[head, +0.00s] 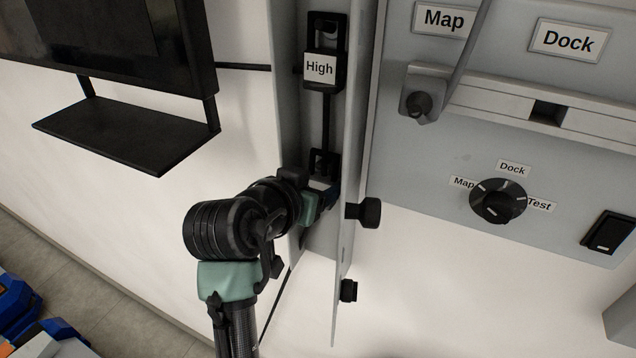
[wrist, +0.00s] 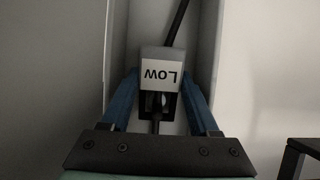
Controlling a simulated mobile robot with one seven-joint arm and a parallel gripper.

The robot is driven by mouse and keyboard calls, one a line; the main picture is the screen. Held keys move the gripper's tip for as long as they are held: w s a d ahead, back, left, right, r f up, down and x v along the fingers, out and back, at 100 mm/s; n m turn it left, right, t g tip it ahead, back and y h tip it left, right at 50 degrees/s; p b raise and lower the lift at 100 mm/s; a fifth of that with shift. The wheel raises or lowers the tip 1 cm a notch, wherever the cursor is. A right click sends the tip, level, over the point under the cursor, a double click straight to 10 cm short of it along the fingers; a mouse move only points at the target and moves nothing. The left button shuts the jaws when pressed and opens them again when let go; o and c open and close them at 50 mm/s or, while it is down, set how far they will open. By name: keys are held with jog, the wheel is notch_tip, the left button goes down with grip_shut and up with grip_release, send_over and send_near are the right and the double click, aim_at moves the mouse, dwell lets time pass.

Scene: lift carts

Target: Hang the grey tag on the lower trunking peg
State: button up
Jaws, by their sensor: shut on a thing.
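My gripper (head: 322,194) reaches into the narrow grey trunking channel (head: 288,110) in the head view. In the wrist view its two blue fingers (wrist: 160,92) are shut on the sides of a dark block (wrist: 160,75) with a pale grey face reading "Low", upside down in that view. A dark cord runs from the block up the channel. No separate grey tag shows. Two black knob-like pegs stick out from the trunking's right wall: an upper one (head: 368,212) and a lower one (head: 348,290). My gripper is left of both, apart from them.
A black block marked "High" (head: 319,68) sits above in the channel. The channel's side walls are close to my fingers. A grey panel with a rotary switch (head: 497,201) stands at right. A black shelf (head: 125,133) juts out at left. Below the panel is bare white wall.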

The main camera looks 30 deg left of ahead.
jog(key=o, duration=1.4)
jog(key=shift+o, duration=0.2)
jog(key=shift+s+r+b, duration=0.25)
jog(key=shift+s+b, duration=0.25)
jog(key=shift+s, duration=0.1)
jog(key=b+v, duration=0.4)
jog(key=v, duration=0.7)
jog(key=shift+s+r, duration=0.3)
jog(key=shift+f, duration=0.1)
